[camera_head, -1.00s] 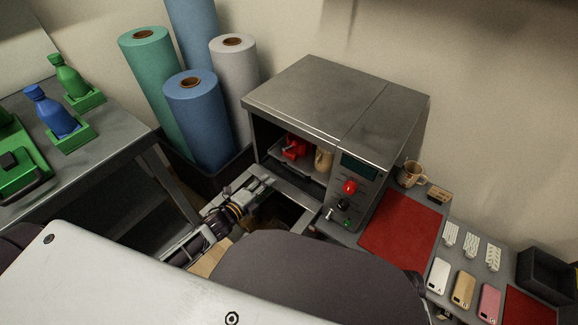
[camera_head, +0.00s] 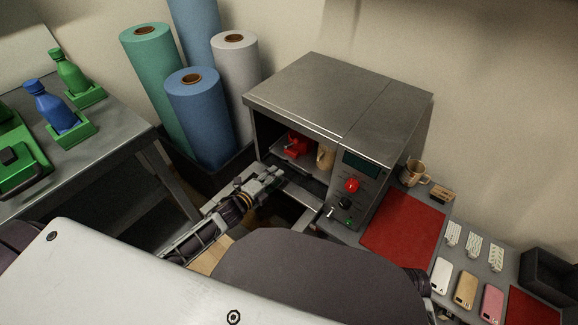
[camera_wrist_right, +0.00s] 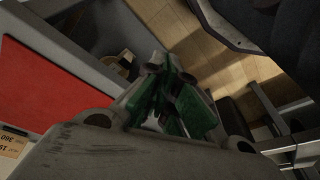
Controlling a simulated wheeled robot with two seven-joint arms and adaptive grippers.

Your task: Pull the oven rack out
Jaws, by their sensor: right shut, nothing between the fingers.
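The grey oven (camera_head: 335,105) stands with its front opening facing me. Its rack (camera_head: 306,163) is inside, low in the opening. A red object (camera_head: 297,144) and a tan mug (camera_head: 325,157) are on it. My left gripper (camera_head: 274,176) is at the front left of the opening, close to the rack's front edge. I cannot tell whether it touches the rack or whether its fingers are open. My right gripper (camera_wrist_right: 172,108) shows in the right wrist view with green finger parts, shut and empty, away from the oven opening.
The oven's control panel (camera_head: 355,185) has a red knob. A red mat (camera_head: 403,230), a mug (camera_head: 414,173) and several phone cases lie to the right. Fabric rolls (camera_head: 200,120) stand left of the oven. A side table (camera_head: 110,135) holds bottles at far left.

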